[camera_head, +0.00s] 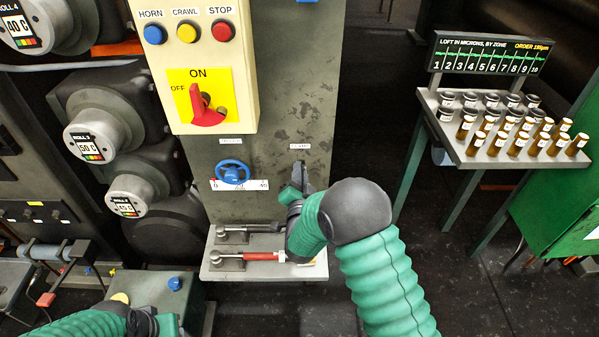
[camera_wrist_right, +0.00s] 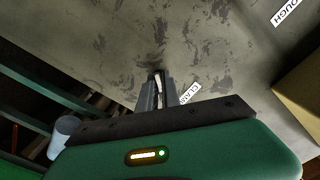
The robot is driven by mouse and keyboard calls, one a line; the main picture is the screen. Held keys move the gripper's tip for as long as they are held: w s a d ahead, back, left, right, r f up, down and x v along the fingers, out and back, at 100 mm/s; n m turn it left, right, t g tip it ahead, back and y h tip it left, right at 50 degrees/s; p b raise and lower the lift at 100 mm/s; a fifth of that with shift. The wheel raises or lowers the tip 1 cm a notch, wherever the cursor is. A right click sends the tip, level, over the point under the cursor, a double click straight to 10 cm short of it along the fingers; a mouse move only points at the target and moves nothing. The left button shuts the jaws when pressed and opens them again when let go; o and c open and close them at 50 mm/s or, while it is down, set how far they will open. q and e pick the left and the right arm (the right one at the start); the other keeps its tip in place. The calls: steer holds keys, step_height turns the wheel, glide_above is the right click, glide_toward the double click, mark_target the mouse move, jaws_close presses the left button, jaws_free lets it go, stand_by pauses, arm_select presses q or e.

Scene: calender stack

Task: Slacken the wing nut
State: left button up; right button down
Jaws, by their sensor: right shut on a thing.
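My right gripper (camera_head: 298,174) is at the grey machine panel, just under the small clamp label (camera_head: 299,146). In the right wrist view its two fingers (camera_wrist_right: 158,92) are shut on a small pale metal piece, the wing nut (camera_wrist_right: 158,82), against the panel. Most of the nut is hidden between the fingers, so its angle cannot be told. In the head view the nut is hidden by the gripper. My left gripper (camera_head: 142,322) is low at the bottom left, partly cut off, and its fingers are not clear.
A blue handwheel (camera_head: 232,172) over a scale is left of my right gripper. Below is a shelf (camera_head: 215,262) with a red-handled tool (camera_head: 262,256). Above is a yellow control box (camera_head: 182,110) with a red switch (camera_head: 207,112). A stand of jars (camera_head: 485,155) is at right.

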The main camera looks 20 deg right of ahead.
steer(key=shift+f+n, duration=0.15)
steer(key=shift+n, duration=1.75)
steer(key=c, duration=1.6)
jaws_free()
steer(key=shift+o, duration=0.2)
steer(key=v, duration=1.6)
steer(key=shift+s, duration=0.35)
steer(key=shift+a, duration=0.1)
